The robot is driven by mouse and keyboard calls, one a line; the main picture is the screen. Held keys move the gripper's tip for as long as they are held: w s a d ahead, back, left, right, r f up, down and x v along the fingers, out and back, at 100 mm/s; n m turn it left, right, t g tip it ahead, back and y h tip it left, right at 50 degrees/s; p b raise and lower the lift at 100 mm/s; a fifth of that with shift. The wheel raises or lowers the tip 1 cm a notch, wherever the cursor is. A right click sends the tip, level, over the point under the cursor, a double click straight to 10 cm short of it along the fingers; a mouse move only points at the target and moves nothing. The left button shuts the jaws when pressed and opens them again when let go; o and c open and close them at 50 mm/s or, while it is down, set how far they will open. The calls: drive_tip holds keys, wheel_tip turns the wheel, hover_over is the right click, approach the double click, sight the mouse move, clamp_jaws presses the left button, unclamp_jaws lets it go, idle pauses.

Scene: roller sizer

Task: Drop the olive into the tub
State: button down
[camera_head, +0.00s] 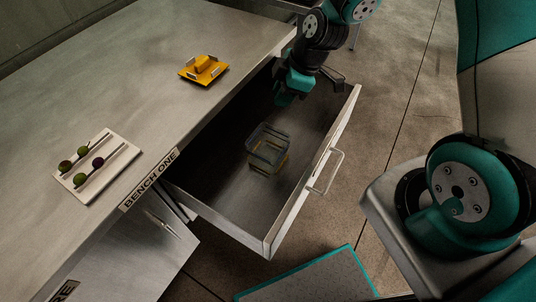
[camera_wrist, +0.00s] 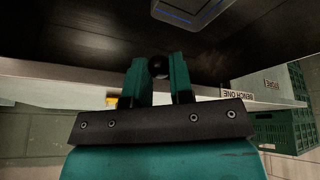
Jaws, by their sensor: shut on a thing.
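My gripper (camera_head: 285,99) hangs over the far end of the open drawer. In the wrist view my gripper (camera_wrist: 157,70) has its two teal fingers closed on a small dark round olive (camera_wrist: 158,66). The fingers hide the held olive in the head view. The clear tub (camera_head: 268,148) stands inside the drawer, apart from my gripper and nearer the drawer's middle. The tub (camera_wrist: 190,12) also shows at the top of the wrist view, with a blue-lit edge. I see no olive in the tub.
The open drawer (camera_head: 230,213) has a raised front with a handle (camera_head: 326,172). On the bench (camera_head: 120,75) lie a white rack (camera_head: 112,174) with several olives (camera_head: 83,151) and a yellow holder (camera_head: 204,70). A green crate (camera_wrist: 284,132) shows in the wrist view.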

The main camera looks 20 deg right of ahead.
drive_tip(key=f+n+g+b, duration=0.1)
drive_tip(key=n+b, duration=0.1)
drive_tip(key=s+a+f+n+g+b, duration=0.1)
drive_tip(key=f+n+b, duration=0.1)
drive_tip(key=n, duration=0.1)
drive_tip(key=a+f+n+g+b, duration=0.1)
drive_tip(key=n+b, duration=0.1)
drive_tip(key=n, duration=0.1)
drive_tip(key=shift+s+a+f+y, duration=0.2)
drive_tip(key=shift+s+y, duration=0.1)
drive_tip(key=c, duration=0.9)
unclamp_jaws()
drive_tip(key=p+v, duration=0.1)
drive_tip(key=v, duration=1.6)
drive_tip(key=shift+r, duration=0.3)
